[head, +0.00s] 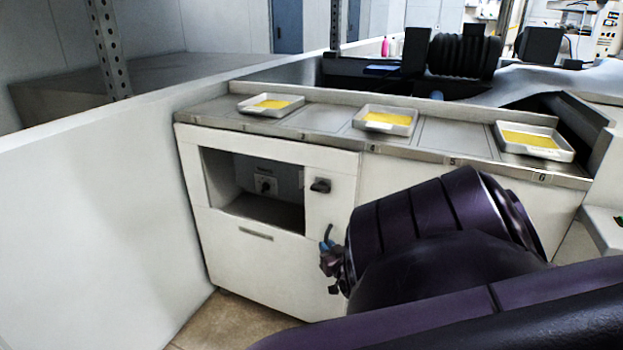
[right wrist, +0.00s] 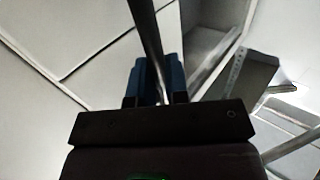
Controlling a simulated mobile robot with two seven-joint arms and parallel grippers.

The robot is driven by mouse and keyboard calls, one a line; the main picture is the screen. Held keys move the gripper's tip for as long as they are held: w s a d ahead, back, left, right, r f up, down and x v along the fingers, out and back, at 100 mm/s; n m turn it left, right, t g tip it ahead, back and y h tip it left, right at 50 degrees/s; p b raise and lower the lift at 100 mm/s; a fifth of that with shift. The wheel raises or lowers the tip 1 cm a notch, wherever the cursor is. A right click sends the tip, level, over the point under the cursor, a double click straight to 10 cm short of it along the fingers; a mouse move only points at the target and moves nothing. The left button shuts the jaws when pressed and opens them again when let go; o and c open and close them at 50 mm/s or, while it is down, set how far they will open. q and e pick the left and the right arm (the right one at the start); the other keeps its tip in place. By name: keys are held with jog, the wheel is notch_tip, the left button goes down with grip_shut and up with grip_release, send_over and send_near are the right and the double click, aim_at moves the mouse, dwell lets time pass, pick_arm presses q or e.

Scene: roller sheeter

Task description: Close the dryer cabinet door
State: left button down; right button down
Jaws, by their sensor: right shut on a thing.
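The white cabinet (head: 330,217) stands under the left part of the counter. Its upper part has an open rectangular recess with a small switch box (head: 265,185) inside. A black knob (head: 320,186) sits right of the recess. Below is a white front panel (head: 260,270) with a thin slot near its top. My right gripper (head: 330,262) is in front of this panel's right side. In the right wrist view, its blue fingers (right wrist: 157,80) are shut on a dark bar (right wrist: 145,30). I cannot tell which part this bar belongs to. My left gripper is out of view.
The grey counter (head: 330,132) bears shallow trays with yellow sheets, such as the left tray (head: 288,110), middle tray (head: 404,126) and right tray (head: 560,153). A white wall (head: 90,240) borders the cabinet's left side. Tiled floor (head: 215,325) shows below.

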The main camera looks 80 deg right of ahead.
jog(key=shift+s+d+r, duration=0.3)
jog(key=shift+s+d, duration=0.1)
jog(key=shift+d, duration=0.2)
jog(key=c, duration=1.1)
grip_release()
jog(key=shift+s+d+f, duration=0.1)
jog(key=shift+s+d, duration=0.05)
jog(key=shift+s, duration=0.05)
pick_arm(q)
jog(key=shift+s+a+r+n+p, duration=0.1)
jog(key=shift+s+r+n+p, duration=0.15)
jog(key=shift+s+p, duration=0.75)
pick_arm(e)
jog(key=shift+w+a+p+v, duration=0.1)
jog(key=shift+w+p+v, duration=0.05)
jog(key=shift+v, duration=1.65)
jog(key=shift+w+a+p+v, duration=0.1)
jog(key=shift+v, duration=1.75)
jog(key=shift+w+a+p+v, duration=0.1)
jog(key=shift+w+p+v, duration=0.05)
jog(key=shift+v, duration=1.65)
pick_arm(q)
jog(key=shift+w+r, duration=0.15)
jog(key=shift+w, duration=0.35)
pick_arm(e)
jog(key=shift+w, duration=0.1)
